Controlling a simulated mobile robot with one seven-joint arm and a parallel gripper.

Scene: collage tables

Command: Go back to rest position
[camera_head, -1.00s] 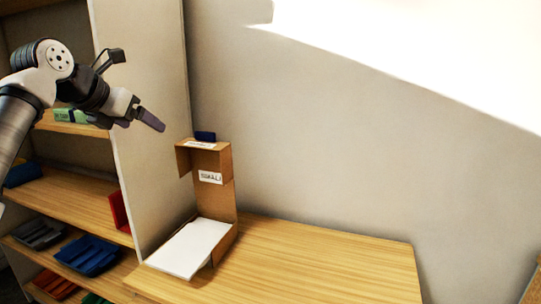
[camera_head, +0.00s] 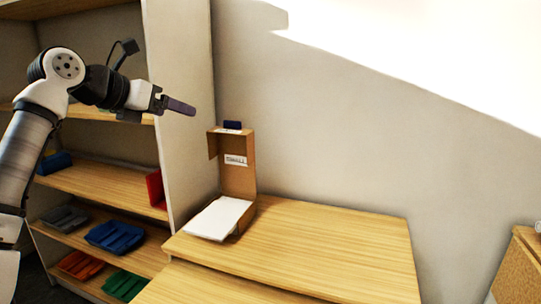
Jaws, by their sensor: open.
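My gripper (camera_head: 178,106) is at the upper left, in front of the shelf's side panel, pointing right. It is open and nothing shows between its fingers, which overlap from this angle. It is above and left of a brown cardboard box stand (camera_head: 239,180) on the wooden table (camera_head: 320,240), apart from it. The stand is upright with a white label. A small dark blue item (camera_head: 232,125) sits on its top, and a white paper stack (camera_head: 218,218) lies at its base.
A shelf unit (camera_head: 100,183) at left holds blue trays (camera_head: 115,237), grey trays (camera_head: 64,217), green trays (camera_head: 124,285) and a red item (camera_head: 156,189). Another wooden piece of furniture (camera_head: 520,270) stands at the right edge. The table's right part is clear.

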